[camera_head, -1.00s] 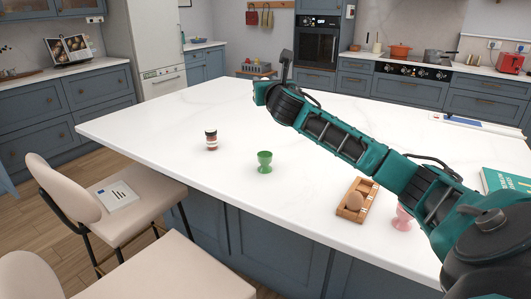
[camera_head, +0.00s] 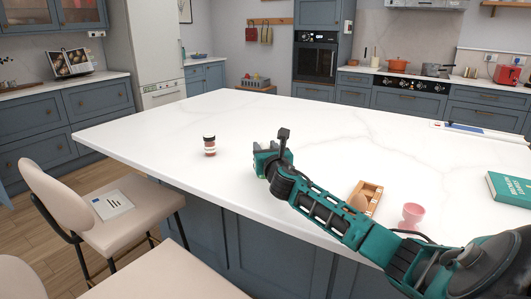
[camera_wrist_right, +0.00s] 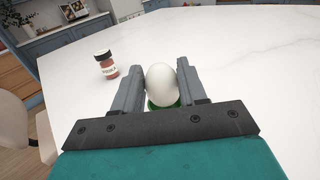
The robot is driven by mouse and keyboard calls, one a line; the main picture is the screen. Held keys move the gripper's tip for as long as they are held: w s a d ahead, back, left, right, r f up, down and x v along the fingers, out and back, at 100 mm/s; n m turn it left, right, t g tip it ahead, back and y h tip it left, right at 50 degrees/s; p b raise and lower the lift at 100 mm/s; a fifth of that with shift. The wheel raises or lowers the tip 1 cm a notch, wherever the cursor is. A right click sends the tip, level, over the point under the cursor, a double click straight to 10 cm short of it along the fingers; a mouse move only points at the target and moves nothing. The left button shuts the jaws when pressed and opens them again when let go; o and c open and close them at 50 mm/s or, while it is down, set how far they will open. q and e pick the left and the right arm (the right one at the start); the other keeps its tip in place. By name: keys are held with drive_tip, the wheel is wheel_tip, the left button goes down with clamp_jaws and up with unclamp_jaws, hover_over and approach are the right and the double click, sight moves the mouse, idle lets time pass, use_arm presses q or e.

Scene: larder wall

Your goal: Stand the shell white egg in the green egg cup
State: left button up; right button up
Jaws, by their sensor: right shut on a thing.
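My right gripper (camera_head: 266,166) is low over the white counter in the head view. In the right wrist view its two fingers (camera_wrist_right: 160,72) are shut on the shell white egg (camera_wrist_right: 161,82), one on each side, and the egg looks upright. Green of the egg cup (camera_wrist_right: 152,106) shows directly below the egg; most of the cup is hidden by the egg and gripper. I cannot tell whether the egg touches the cup. In the head view my right gripper and wrist cover the place of the cup. My left gripper is not in view.
A jar with a dark lid (camera_head: 209,146) stands left of my gripper. A wooden tray (camera_head: 373,191) with a brown egg (camera_head: 357,202), a pink egg cup (camera_head: 413,213) and a green book (camera_head: 510,188) are to the right. The counter's middle and back (camera_head: 300,115) are clear.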

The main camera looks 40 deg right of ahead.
drive_tip(key=shift+f, duration=0.35)
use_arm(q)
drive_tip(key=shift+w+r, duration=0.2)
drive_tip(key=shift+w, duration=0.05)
use_arm(e)
drive_tip(key=o, duration=0.8)
drive_tip(key=shift+s+r, duration=0.1)
drive_tip(key=shift+r, duration=0.35)
drive_tip(key=p+v, duration=0.1)
drive_tip(key=v, duration=1)
drive_tip(key=shift+s+a, duration=0.15)
drive_tip(key=shift+s, duration=0.15)
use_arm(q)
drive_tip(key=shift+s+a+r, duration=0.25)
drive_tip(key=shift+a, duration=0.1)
use_arm(e)
drive_tip(key=shift+s, duration=0.1)
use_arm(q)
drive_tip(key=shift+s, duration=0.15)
use_arm(e)
drive_tip(key=shift+a, duration=0.1)
